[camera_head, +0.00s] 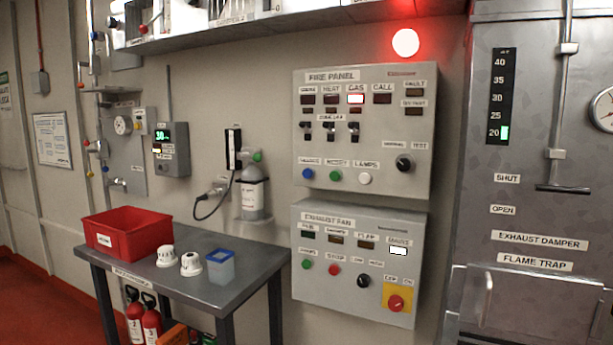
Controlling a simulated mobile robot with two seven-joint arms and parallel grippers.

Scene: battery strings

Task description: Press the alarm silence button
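The grey fire panel (420,130) is on the wall at the centre right. Its lower row has a blue button (308,173) at the left, under a small label that seems to read silence. Beside it are a green reset button (336,176) and a white lamps button (365,179). The gas indicator (355,99) is lit, while the heat and call indicators look dark. A round red light (405,43) glows on the wall above the panel. Neither of my grippers is in view.
The exhaust fan box (340,285) is right below the panel. A grey metal table (235,292) at the lower left bears a red bin (127,240), white pieces and a blue-rimmed container (220,268). A shelf (240,35) overhangs at the top. The exhaust damper unit (535,100) stands at right.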

